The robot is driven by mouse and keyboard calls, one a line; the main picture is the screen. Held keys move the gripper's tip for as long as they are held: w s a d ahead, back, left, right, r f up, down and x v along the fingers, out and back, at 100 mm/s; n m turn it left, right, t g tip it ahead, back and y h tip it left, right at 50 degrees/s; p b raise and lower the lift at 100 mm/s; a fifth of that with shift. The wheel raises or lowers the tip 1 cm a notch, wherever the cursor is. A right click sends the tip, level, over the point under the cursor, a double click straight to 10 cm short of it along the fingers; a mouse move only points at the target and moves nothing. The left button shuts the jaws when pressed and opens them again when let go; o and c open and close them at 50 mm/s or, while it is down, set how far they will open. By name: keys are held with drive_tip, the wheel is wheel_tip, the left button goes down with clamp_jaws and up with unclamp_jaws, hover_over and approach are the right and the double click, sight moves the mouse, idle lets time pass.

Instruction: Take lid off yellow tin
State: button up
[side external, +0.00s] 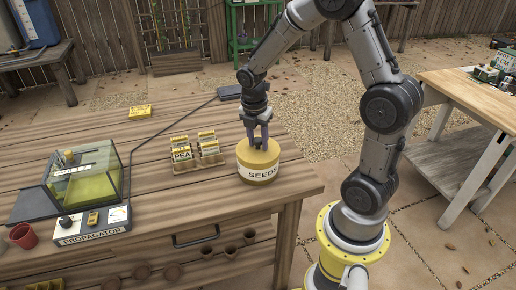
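The yellow tin (258,172), a round tin marked "SEEDS", stands upright near the right end of the wooden bench. Its yellow lid (270,155) is on top of it. My gripper (258,145) points straight down over the middle of the lid, with its fingertips at the lid's centre. A lid knob, if there is one, is hidden between or behind the fingers. The picture is too small to tell whether the fingers are closed on anything.
Seed packets in racks (196,150) stand just left of the tin. A propagator (85,185) with a clear cover sits further left. A yellow box (140,112) and a dark flat device (230,92) lie at the back. The bench (160,205) is clear in front of the racks.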

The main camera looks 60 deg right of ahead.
sight(259, 139)
clamp_jaws()
drive_tip(key=shift+r, duration=0.1)
drive_tip(key=shift+r, duration=0.55)
wheel_tip(259, 139, up, 2)
drive_tip(key=shift+r, duration=0.2)
drive_tip(key=s+a+r, duration=0.2)
drive_tip(key=s+r, duration=0.2)
drive_tip(key=s, duration=0.2)
drive_tip(key=s+a+r, duration=0.3)
drive_tip(key=s+r, duration=0.2)
drive_tip(key=s, duration=0.1)
drive_tip(key=shift+s+a+r, duration=0.2)
drive_tip(key=shift+s+a, duration=0.1)
